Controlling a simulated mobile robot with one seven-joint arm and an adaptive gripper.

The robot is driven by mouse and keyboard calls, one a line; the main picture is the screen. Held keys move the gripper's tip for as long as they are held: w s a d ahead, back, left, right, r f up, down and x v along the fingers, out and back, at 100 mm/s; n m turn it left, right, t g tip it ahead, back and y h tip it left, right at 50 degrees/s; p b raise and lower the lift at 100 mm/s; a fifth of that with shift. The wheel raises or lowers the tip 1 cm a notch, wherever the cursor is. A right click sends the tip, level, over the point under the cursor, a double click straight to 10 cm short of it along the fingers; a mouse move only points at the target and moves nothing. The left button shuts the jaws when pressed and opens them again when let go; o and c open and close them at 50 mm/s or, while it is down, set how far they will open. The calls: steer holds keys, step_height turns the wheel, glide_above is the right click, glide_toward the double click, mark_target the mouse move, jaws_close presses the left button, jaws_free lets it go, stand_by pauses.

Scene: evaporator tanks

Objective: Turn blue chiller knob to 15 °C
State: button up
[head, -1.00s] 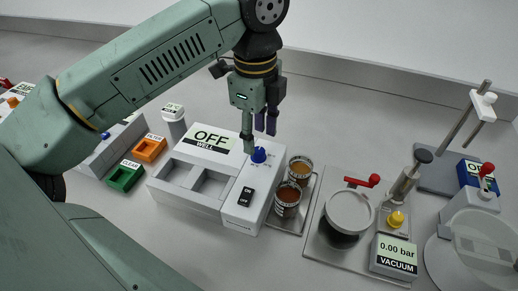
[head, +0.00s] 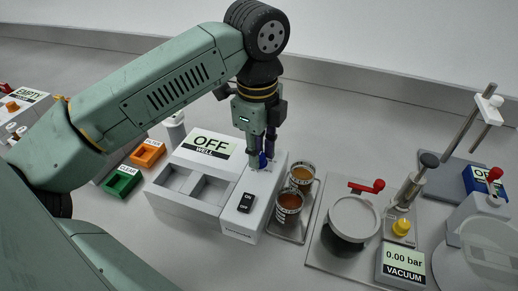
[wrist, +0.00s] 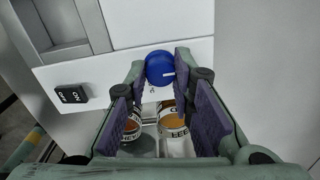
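The blue chiller knob (wrist: 160,67) sits on the white panel of the unit (head: 207,207), whose display (head: 210,144) reads OFF, WELL. In the wrist view a white mark on the knob points to the right. My gripper (head: 263,163) points down over the knob in the head view and mostly hides it. In the wrist view my gripper (wrist: 160,64) has its two fingertips on either side of the knob, with narrow gaps that look unclosed. The dial markings around the knob are too small or hidden to read.
A black ON/OFF switch (head: 245,202) is on the same panel. Two cups (head: 289,203) with brown contents stand close to the right of the unit. A vacuum device (head: 353,221) reading 0.00 bar is further right. Green (head: 121,183) and orange (head: 148,153) blocks lie left.

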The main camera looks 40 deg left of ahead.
jaws_close()
steer(key=shift+m+b, duration=0.3)
steer(key=shift+b, duration=0.05)
steer(key=shift+f+m+b, duration=0.15)
steer(key=shift+m+b, duration=0.35)
steer(key=shift+b, duration=0.1)
steer(key=shift+m+b, duration=1.1)
steer(key=shift+m, duration=0.1)
steer(key=m+b, duration=0.2)
steer(key=m, duration=0.1)
steer(key=shift+m, duration=0.3)
steer(key=m+b, duration=0.1)
steer(key=m, duration=0.3)
steer(key=shift+r+m, duration=0.2)
steer(key=shift+m, duration=0.1)
